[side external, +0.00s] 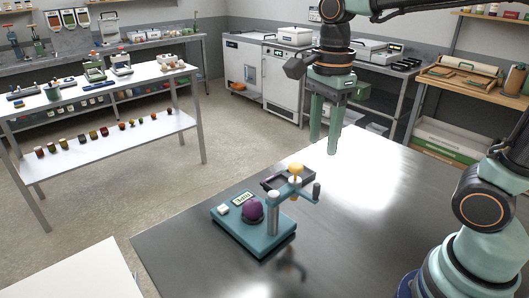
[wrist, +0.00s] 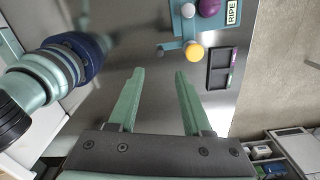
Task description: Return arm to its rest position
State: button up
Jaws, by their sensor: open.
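My gripper (side external: 324,144) hangs fingers down above the steel table (side external: 365,190), behind and to the right of the teal tester. Its two green fingers stand apart with nothing between them; they also show in the wrist view (wrist: 159,75). The teal tester (side external: 268,243) stands on the table with a display reading "RIPE" (side external: 243,199). A round purple thing (side external: 252,211) sits on it, also in the wrist view (wrist: 208,8). A yellow knob-like piece (side external: 296,169) tops its arm, also in the wrist view (wrist: 194,52).
A dark two-part tray (wrist: 219,81) lies beside the tester, with a small purple-and-green thing (wrist: 233,62) at its edge. The table is clear around my fingers. A white bench (side external: 100,83), a back counter and a wooden shelf unit (side external: 465,85) stand farther off.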

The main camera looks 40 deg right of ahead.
jog(key=d+n+t, duration=0.1)
jog(key=n+t, duration=0.1)
jog(key=n, duration=0.4)
jog(key=s+d+n+t, duration=0.1)
jog(key=n, duration=0.6)
jog(key=d+f+n+t, duration=0.1)
jog(key=n+t, duration=0.1)
jog(key=n, duration=0.5)
jog(key=shift+s+t, duration=0.3)
jog(key=shift+s, duration=0.1)
